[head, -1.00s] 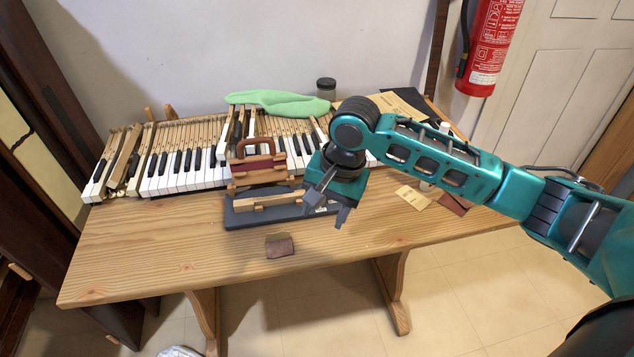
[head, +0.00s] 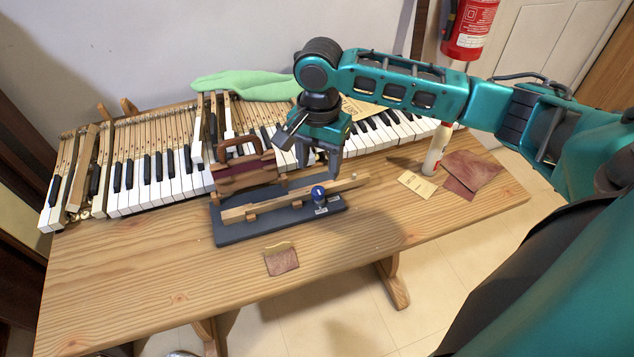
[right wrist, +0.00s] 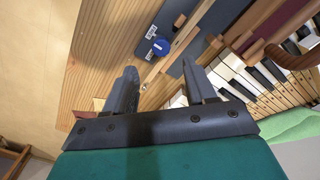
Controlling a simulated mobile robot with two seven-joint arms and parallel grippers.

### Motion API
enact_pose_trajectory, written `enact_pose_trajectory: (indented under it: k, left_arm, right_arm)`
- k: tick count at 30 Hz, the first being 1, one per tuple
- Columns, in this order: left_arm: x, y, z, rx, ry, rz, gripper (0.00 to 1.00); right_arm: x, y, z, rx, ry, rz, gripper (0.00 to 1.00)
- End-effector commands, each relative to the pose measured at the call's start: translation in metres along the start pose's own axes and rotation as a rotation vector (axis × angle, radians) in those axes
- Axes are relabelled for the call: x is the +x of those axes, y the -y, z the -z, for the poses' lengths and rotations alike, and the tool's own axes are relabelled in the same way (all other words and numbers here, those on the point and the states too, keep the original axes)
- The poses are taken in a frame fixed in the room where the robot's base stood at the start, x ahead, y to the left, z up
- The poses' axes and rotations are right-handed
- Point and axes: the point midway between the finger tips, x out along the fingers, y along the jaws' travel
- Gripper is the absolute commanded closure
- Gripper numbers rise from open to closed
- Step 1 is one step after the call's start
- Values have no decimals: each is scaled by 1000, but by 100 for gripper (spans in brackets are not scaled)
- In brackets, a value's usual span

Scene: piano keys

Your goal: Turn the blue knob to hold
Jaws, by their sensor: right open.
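The blue knob (head: 318,193) stands at the front right of a dark grey base (head: 235,232) on the wooden table. It also shows in the right wrist view (right wrist: 160,46), above and beyond the fingers. A small white label (head: 327,207) lies beside it; its text is too small to read. A wooden bar (head: 262,208) runs along the base behind the knob. My right gripper (head: 318,160) is open and empty, above and behind the knob, pointing down and apart from it. Its two dark fingers show in the right wrist view (right wrist: 165,85). My left gripper is not in view.
Piano keys (head: 160,180) lie behind. A white bottle (head: 435,150) and leather pieces (head: 470,170) are at the right. A leather scrap (head: 282,262) lies in front; the table's front is mostly clear.

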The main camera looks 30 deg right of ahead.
Motion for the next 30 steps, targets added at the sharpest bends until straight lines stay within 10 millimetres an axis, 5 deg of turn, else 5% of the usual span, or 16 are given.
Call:
enact_pose_trajectory:
  k: [6, 12, 24, 30]
  left_arm:
    - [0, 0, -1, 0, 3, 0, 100]
    - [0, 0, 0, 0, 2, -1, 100]
    - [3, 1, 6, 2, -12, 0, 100]
    - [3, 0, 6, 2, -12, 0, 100]
  right_arm:
    - [45, 0, 0, -1, 1, -1, 45]
    - [68, 0, 0, 0, 1, 0, 45]
    - [74, 1, 0, -1, 0, 2, 46]
    - [74, 1, 0, -1, 0, 2, 65]
